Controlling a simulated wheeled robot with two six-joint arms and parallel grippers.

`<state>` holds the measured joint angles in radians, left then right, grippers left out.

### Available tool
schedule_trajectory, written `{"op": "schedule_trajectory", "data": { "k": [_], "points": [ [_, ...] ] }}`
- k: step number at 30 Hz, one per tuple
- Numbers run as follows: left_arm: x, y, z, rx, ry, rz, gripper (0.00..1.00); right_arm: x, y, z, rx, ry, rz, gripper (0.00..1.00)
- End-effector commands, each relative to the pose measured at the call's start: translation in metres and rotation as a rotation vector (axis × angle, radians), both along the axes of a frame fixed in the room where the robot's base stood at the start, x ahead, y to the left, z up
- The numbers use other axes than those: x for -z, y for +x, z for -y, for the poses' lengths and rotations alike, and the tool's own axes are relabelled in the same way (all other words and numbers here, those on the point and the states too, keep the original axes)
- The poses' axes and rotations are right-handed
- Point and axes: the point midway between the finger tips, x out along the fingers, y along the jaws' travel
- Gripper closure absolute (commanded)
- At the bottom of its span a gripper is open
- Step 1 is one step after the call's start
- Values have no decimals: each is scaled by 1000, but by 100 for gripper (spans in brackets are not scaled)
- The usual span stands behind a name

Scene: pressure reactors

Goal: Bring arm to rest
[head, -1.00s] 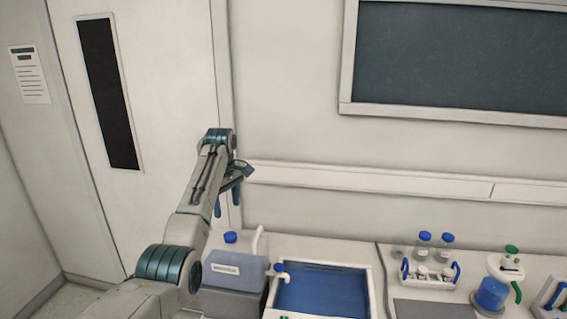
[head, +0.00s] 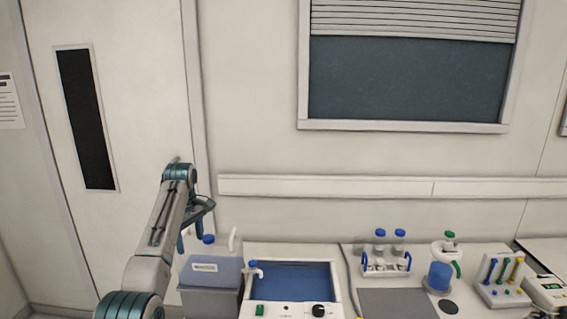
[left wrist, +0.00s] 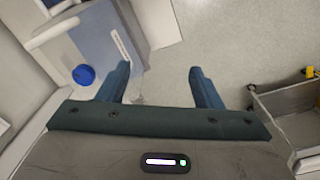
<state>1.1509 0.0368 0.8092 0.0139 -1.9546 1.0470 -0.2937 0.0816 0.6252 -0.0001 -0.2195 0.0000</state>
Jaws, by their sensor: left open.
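My left arm comes in from the left in the head view. My left gripper (head: 188,240) hangs fingers down beside the large grey-blue container with a blue cap (head: 210,268), at the left end of the bench. In the left wrist view the two blue-grey fingers (left wrist: 162,88) are spread wide with nothing between them, and pale floor shows beyond. The container's blue cap (left wrist: 84,75) is left of the fingers there. Its front part is partly behind my arm in the head view. My right gripper is not in view.
A blue-topped bath unit (head: 292,280) stands right of the container. Further right are a bottle rack (head: 386,265), a wash bottle (head: 440,276) and a tube rack (head: 502,279). An open grey box or drawer (left wrist: 290,110) is at right in the left wrist view. Floor between is clear.

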Motion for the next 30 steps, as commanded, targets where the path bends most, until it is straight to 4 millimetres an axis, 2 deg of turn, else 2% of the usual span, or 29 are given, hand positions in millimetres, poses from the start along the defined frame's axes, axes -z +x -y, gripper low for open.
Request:
{"op": "schedule_trajectory", "data": {
  "k": [10,14,17,20,24,30],
  "points": [
    [58,-21,-5,83,13,23,41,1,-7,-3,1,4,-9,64],
    [89,-36,-8,131,21,37,41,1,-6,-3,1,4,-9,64],
    [119,-55,-11,183,32,50,41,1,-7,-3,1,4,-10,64],
    [156,-84,-14,252,47,65,41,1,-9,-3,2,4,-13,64],
    [201,-132,-18,361,73,93,41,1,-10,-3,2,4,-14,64],
    [248,-212,-20,523,113,127,41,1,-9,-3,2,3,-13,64]
  ]
}}
